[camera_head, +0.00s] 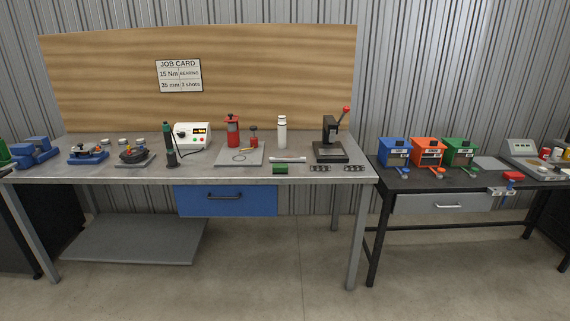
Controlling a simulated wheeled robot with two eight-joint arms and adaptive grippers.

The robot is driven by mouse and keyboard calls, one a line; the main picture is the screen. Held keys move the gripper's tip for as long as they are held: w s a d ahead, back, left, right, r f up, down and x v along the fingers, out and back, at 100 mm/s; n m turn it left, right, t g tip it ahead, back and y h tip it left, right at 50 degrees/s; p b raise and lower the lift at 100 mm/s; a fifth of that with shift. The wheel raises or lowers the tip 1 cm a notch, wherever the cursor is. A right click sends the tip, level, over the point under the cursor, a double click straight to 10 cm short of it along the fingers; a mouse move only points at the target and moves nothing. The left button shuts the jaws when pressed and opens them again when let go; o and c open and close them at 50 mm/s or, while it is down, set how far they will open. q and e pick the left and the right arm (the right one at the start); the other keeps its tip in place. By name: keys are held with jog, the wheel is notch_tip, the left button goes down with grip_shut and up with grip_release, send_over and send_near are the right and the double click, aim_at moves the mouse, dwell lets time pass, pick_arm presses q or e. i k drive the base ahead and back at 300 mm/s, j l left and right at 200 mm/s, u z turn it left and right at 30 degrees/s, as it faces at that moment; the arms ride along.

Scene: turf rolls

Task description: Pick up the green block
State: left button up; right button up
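A small green block (280,169) lies on the grey metal workbench (220,176) near its front edge, right of the middle. It sits just in front of a silver wrench-like tool (288,159) and above the right end of the blue drawer. Nothing covers it. Neither of my grippers shows in the head view.
A grey plate with a red canister (233,131) stands behind the block to the left. A black lever press (331,138) and small dark trays (320,168) are to the right. A second dark bench (440,181) holds blue, orange and green boxes. The floor in front is clear.

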aim_at(277, 169)
jog(key=i+j+z, duration=0.15)
jog(key=i, duration=0.7)
